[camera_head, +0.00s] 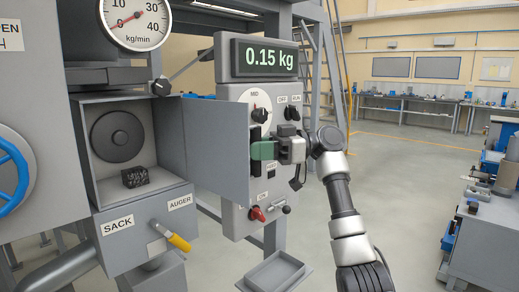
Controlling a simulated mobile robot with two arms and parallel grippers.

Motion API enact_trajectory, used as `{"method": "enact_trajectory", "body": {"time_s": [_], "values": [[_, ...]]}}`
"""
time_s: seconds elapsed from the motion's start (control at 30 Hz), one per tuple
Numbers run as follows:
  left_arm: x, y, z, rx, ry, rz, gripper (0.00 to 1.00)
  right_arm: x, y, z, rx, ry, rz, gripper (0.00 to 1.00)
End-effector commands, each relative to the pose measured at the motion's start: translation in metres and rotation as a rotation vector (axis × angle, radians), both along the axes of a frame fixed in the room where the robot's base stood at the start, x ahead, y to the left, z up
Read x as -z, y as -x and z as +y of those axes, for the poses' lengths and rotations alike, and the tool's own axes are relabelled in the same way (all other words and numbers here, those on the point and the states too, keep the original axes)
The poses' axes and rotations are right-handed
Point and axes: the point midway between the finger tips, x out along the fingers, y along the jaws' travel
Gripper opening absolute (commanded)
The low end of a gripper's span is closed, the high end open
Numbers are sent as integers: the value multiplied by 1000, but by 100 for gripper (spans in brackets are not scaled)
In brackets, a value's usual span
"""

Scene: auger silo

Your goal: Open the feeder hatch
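The feeder hatch (217,148) is a grey door panel standing swung out to the right of the feeder box (88,158). The box's front is uncovered, showing a dark round disc (118,137) and a black, rough-looking block (135,177) on its floor. My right gripper (266,150) is at the hatch's free edge, in front of the control panel. A green piece (263,151) shows at its fingers. I cannot tell whether this is a handle or part of the gripper, nor whether the fingers are closed on it. My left gripper is not in view.
The control panel (232,218) with knobs and a red switch (257,214) is close behind the gripper. A readout (265,58) above shows 0.15 kg. A yellow-handled lever (178,242) juts out below the box. A grey tray (275,272) is low in front. Open floor lies right.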

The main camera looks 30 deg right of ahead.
Motion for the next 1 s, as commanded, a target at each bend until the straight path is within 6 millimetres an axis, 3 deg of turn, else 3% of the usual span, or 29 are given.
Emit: {"method": "enact_trajectory", "body": {"time_s": [0.03, 0.2, 0.53, 1.0], "values": [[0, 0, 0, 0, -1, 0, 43, -2, -1, 0, 5, -4, -4, 28], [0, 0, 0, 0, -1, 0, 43, -2, -1, 0, 3, -3, -3, 51], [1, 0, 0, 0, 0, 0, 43, -1, 1, -4, 2, -2, -2, 51], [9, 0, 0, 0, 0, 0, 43, -1, 29, -83, 3, -3, -1, 51]]}}
